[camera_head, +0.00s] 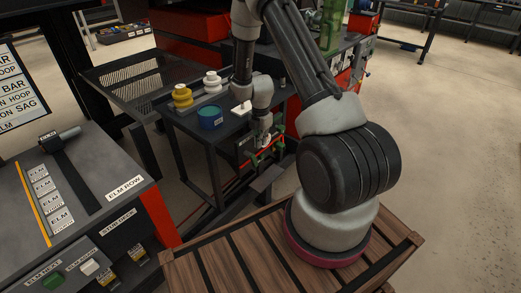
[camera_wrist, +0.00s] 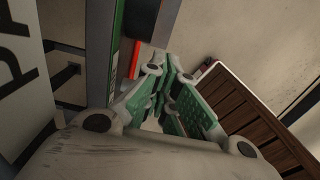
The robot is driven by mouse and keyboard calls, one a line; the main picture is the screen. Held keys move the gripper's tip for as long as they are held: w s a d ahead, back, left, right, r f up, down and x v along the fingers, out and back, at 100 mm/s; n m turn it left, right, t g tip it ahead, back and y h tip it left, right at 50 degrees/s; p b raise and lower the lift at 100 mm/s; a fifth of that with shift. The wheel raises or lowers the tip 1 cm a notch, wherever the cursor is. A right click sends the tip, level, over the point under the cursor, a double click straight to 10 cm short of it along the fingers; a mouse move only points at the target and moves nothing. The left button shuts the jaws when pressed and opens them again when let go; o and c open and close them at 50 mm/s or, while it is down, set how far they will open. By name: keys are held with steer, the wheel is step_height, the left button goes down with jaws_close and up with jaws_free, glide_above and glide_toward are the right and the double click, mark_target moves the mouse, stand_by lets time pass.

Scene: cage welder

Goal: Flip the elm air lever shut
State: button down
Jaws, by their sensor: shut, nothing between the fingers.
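My gripper (camera_head: 264,154) is shut and empty, low at the front right side of the small dark stand. In the wrist view its green fingers (camera_wrist: 172,75) meet ahead of the camera. A thin red bar (camera_head: 279,142) shows right by the fingers; it may be the air lever, but I cannot tell its position or whether I touch it. In the wrist view a red-orange strip (camera_wrist: 136,60) and a green upright (camera_wrist: 117,48) stand just left of the fingers. No label reading elm air is legible, and my fingers hide part of this area.
The stand holds a blue-teal tub (camera_head: 210,118), yellow spools (camera_head: 182,96) and white spools (camera_head: 212,83). An ELM ROW console (camera_head: 110,165) is at left. A slatted wooden platform (camera_head: 235,250) lies below my arm. Open floor (camera_head: 450,150) is at right.

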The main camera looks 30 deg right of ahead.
step_height(320, 180, up, 6)
steer(key=shift+r, duration=0.25)
stand_by(0.5)
